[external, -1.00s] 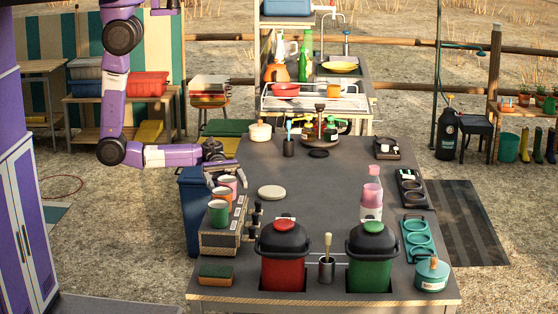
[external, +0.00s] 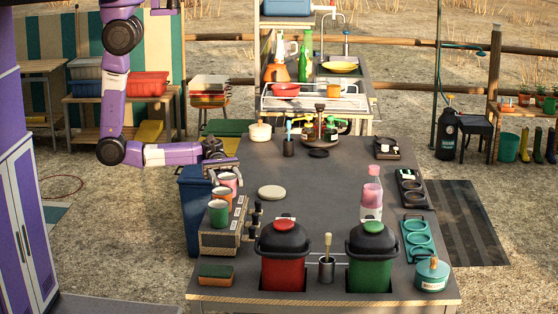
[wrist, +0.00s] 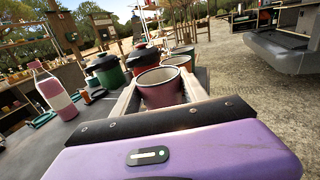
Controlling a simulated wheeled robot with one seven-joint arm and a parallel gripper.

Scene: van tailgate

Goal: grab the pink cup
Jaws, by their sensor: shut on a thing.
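The pink cup (external: 228,181) is the rearmost of three cups in a row on a box-like rack (external: 222,238) at the table's left edge. An orange cup (external: 222,195) and a green cup (external: 218,212) stand in front of it. My gripper (external: 224,178) is at the pink cup, shut on it. In the wrist view the pink cup (wrist: 160,90) sits between the two fingers, upright, with its pale rim facing up. Its lower part is hidden by my gripper. I cannot tell whether it still touches the rack.
A pink bottle (external: 371,195) stands at the right of the table. A red bin (external: 284,268) and a green bin (external: 370,268) with black lids are at the front. A pale disc (external: 271,193) lies mid-table. The middle of the tabletop is mostly clear.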

